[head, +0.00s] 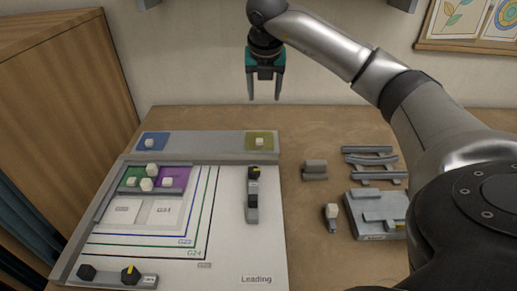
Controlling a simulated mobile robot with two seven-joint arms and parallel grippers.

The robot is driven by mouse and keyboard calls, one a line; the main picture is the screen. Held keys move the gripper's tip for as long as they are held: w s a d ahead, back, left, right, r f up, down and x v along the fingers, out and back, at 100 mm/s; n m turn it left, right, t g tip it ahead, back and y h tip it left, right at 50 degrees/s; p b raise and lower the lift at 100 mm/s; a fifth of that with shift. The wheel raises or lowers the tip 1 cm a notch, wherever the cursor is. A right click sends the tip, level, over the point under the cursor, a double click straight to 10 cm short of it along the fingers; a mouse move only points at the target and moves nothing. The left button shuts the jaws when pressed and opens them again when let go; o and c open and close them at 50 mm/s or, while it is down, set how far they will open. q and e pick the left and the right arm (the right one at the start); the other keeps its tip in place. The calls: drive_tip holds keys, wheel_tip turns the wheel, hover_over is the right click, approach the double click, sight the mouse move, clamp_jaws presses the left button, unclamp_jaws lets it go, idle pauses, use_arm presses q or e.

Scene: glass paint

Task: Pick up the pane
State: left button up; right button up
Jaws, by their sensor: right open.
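Several small coloured panes with white knobs are in the head view. A blue pane (158,135) lies at the left of the grey back strip and an olive-yellow pane (268,135) at its right. A green pane (125,184) and a purple pane (180,174) lie side by side on the white board (230,245), with several white knobs on and around them. My right gripper (264,97) is open and empty, pointing down, in the air above the back of the table and apart from every pane. My left gripper is out of view.
Grey bars (367,150) lie to the right of the board, above a grey block (380,235). A small pale-topped tool (331,212) stands between board and block. A black-and-grey tool (252,195) lies on the board. A wooden cabinet (60,110) stands at left.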

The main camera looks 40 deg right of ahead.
wheel_tip(320, 180, down, 4)
drive_tip(key=b, duration=0.5)
approach(259, 140)
drive_tip(key=shift+w+d+f, duration=0.2)
drive_tip(key=shift+d+f, duration=0.55)
drive_tip(key=shift+f, duration=0.3)
drive_tip(key=shift+w+d+f, duration=0.15)
drive_tip(key=shift+w+f, duration=0.05)
drive_tip(key=shift+f, duration=0.3)
drive_tip(key=x, duration=0.4)
drive_tip(key=shift+w+a+f, duration=0.1)
drive_tip(key=shift+a+f, duration=0.1)
drive_tip(key=shift+a, duration=0.2)
drive_tip(key=shift+w+d+f+b, duration=0.15)
drive_tip(key=shift+f+b, duration=0.15)
drive_tip(key=shift+f, duration=0.15)
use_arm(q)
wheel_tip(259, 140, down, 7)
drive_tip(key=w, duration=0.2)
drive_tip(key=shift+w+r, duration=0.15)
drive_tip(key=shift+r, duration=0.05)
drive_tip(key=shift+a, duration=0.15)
use_arm(e)
drive_tip(key=shift+c, duration=0.4)
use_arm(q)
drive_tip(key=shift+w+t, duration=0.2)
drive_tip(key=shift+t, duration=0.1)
use_arm(e)
clamp_jaws()
